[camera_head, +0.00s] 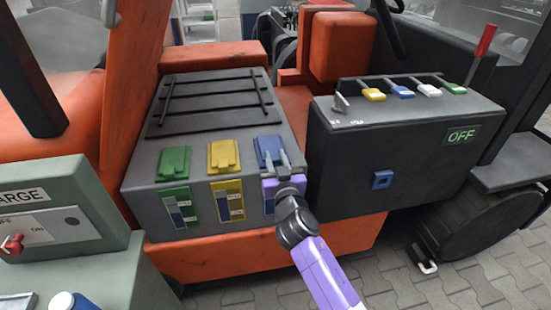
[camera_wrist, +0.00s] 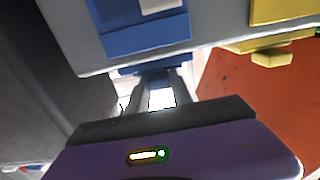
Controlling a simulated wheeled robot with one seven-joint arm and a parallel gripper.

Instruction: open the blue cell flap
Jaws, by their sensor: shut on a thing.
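The blue cell flap (camera_head: 267,146) lies on top of the dark grey battery box (camera_head: 146,200), at its right front corner. It looks shut and flat. My gripper (camera_head: 278,160) reaches it from the front, with both fingers at its front edge. In the wrist view the blue flap's front part (camera_wrist: 157,65) sits between the fingertips of my gripper (camera_wrist: 158,78). The fingers are shut on it. My fingers hide part of the front edge. A blue level panel (camera_wrist: 145,38) is on the box's front face below the flap.
A yellow flap (camera_head: 223,155) and a green flap (camera_head: 174,161) stand left of the blue one. A dark box (camera_head: 345,165) with an OFF sign (camera_head: 461,135) and small coloured parts is close on the right. A grey-green charger (camera_head: 72,210) stands at the left front.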

